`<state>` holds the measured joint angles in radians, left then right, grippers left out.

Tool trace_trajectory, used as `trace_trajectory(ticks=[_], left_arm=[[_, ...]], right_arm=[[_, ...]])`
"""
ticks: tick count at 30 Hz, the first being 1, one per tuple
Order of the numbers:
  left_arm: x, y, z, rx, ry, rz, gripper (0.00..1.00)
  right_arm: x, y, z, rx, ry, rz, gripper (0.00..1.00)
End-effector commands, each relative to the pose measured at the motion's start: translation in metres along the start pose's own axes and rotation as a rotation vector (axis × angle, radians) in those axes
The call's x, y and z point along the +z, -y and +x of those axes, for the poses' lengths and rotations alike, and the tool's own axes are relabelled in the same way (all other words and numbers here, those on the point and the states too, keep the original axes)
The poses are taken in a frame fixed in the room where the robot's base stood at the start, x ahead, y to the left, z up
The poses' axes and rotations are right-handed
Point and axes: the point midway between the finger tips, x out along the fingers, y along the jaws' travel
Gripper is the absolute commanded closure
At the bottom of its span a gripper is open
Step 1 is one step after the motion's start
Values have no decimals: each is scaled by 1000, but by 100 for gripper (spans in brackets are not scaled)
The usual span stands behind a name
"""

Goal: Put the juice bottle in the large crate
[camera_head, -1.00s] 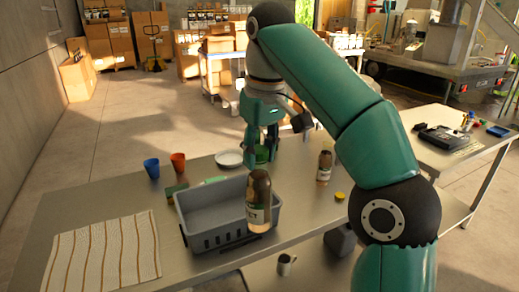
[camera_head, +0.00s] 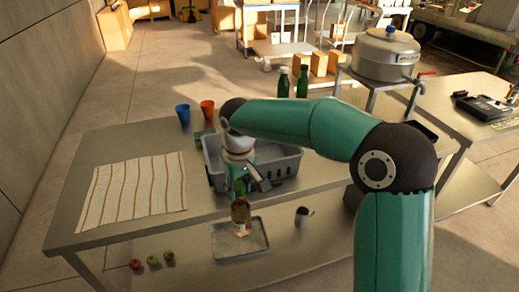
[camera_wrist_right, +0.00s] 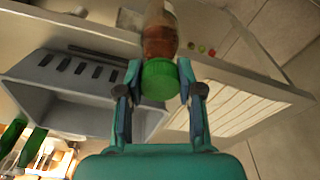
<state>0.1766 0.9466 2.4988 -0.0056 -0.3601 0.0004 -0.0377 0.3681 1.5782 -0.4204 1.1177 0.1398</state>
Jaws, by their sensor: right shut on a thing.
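The juice bottle, brown-orange with a green cap, hangs from my right gripper (camera_head: 239,190). In the head view the bottle (camera_head: 240,214) overlaps the table's front edge and the tray below. In the right wrist view the fingers of my gripper (camera_wrist_right: 160,86) close around the green cap, and the bottle body (camera_wrist_right: 160,35) extends beyond it. The large grey crate (camera_head: 287,167) stands on the table, partly hidden by my right arm. In the wrist view the crate (camera_wrist_right: 60,82) lies left of the bottle, which is outside it. My left gripper is not in view.
A striped cloth (camera_head: 133,192) covers the table's left part. A blue cup (camera_head: 183,114) and an orange cup (camera_head: 207,109) stand behind the crate. A tray (camera_head: 240,249), a mug (camera_head: 303,216) and small fruits (camera_head: 152,260) lie on the lower shelf.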

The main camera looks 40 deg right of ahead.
Motion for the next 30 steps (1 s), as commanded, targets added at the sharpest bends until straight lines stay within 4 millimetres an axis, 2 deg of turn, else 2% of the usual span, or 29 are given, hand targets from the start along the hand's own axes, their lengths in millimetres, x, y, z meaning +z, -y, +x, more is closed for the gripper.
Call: trace_trajectory(ticks=[1, 5, 10, 13, 30], left_arm=[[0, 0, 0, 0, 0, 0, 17], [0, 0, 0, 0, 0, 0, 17], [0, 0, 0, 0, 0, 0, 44], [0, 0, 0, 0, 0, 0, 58], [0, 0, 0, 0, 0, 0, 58]], right_arm=[[1, 12, 23, -5, 7, -9, 100], [0, 37, 68, -16, 3, -7, 100], [-5, 61, 103, -24, -2, 22, 100], [-8, 68, 113, -24, -4, 39, 100], [-10, 71, 116, -24, -6, 49, 100]])
